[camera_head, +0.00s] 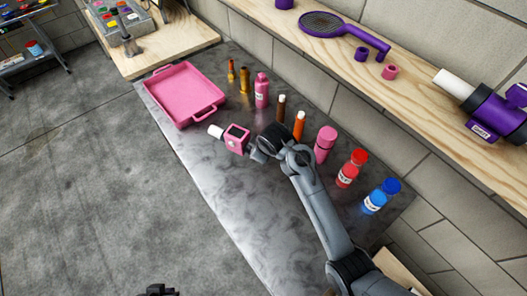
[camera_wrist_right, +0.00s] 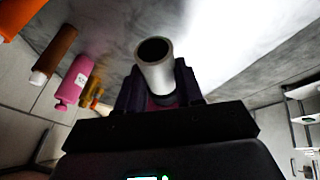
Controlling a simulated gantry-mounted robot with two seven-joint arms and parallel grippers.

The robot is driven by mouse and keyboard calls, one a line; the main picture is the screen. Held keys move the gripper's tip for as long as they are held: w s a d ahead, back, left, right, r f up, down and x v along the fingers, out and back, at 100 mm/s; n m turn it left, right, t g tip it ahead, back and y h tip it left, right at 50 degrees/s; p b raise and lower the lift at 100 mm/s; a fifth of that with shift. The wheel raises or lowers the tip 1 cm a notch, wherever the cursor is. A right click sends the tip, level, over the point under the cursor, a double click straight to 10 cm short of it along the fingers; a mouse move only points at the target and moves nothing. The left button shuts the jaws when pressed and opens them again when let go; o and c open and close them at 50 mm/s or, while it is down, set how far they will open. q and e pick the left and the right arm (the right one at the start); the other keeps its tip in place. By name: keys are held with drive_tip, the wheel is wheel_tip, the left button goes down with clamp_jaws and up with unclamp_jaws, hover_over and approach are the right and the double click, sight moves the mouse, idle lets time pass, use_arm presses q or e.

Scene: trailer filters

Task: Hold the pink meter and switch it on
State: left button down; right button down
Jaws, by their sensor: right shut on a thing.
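The pink meter (camera_head: 237,140) has a dark square screen and a white tube (camera_head: 216,131) on its left end. In the head view it is at my right gripper (camera_head: 254,151), over the grey metal table. My right gripper is shut on the meter. In the right wrist view the open-ended pale tube (camera_wrist_right: 155,68) sticks out between the dark fingers, with a little pink below it. Most of the meter is hidden there. I cannot tell whether its screen is lit. A small dark part at the head view's bottom edge may be my left gripper (camera_head: 158,291); its jaws are unclear.
A pink tray (camera_head: 184,96) lies at the table's far left end. A wooden shelf (camera_head: 415,62) holds purple items. The table's front left is clear.

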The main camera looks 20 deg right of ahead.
sight(248, 147)
drive_tip(key=shift+w+a+b, duration=0.15)
drive_tip(key=shift+w+a, duration=0.45)
drive_tip(key=shift+a, duration=0.2)
drive_tip(key=shift+w+a+b, duration=0.15)
drive_tip(key=shift+w+a, duration=0.4)
drive_tip(key=shift+a, duration=0.2)
drive_tip(key=shift+w+a+b, duration=0.35)
drive_tip(key=shift+w+a, duration=0.55)
drive_tip(key=shift+a, duration=0.3)
drive_tip(key=shift+f, duration=0.1)
drive_tip(key=shift+f+b, duration=0.55)
drive_tip(key=shift+f, duration=1.3)
drive_tip(key=shift+f+b, duration=0.55)
drive_tip(key=shift+f, duration=1.15)
drive_tip(key=shift+f+b, duration=0.7)
drive_tip(key=shift+f, duration=1)
drive_tip(key=shift+f, duration=0.1)
